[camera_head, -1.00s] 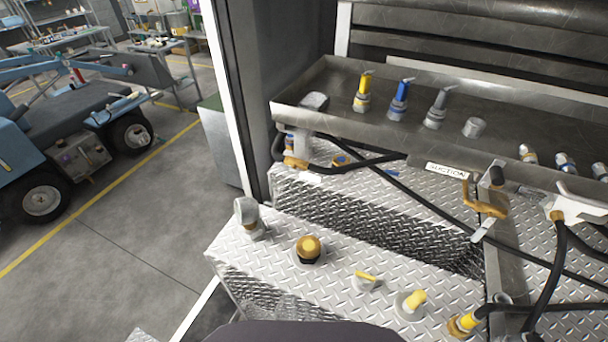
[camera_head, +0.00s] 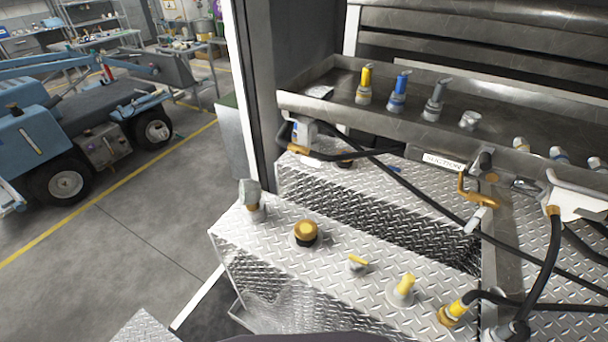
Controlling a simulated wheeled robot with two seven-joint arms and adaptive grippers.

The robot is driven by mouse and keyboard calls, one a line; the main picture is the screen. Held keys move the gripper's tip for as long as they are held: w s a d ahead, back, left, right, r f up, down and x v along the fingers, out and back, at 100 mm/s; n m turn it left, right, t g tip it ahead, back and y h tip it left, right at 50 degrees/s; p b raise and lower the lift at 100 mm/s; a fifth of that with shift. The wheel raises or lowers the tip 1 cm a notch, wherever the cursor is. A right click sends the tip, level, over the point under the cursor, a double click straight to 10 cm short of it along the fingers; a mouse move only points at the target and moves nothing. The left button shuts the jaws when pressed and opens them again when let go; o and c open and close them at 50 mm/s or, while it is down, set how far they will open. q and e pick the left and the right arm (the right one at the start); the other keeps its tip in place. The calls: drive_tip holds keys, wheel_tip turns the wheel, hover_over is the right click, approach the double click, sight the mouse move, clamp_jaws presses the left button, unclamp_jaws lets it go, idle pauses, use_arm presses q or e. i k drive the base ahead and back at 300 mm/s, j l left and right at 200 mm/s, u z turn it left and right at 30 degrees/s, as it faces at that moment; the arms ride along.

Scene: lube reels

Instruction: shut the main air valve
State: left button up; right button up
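Neither of my grippers is in view. Several fittings stand on the diamond-plate deck in front. A small valve with a flat yellow handle (camera_head: 358,262) stands near the deck's middle. A larger fitting with an upright yellow top (camera_head: 404,287) stands to its right. A yellow-ended hose fitting (camera_head: 452,312) is further right, near the deck's edge. A brass-coloured round cap (camera_head: 305,233) and a grey upright fitting (camera_head: 251,197) are to the left. I cannot tell which of these is the main air valve, and no label shows by them.
Behind the deck is a metal tray (camera_head: 330,112) with yellow, blue and grey nozzles. Black hoses (camera_head: 395,190) cross above the plates, near a "SUCTION" label (camera_head: 443,161) and a brass-handled valve (camera_head: 475,190). Open floor (camera_head: 130,240) and a blue vehicle (camera_head: 60,150) are at left.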

sight(310, 162)
drive_tip(key=k+l+u, duration=0.35)
drive_tip(key=k+u, duration=0.35)
drive_tip(key=k, duration=0.2)
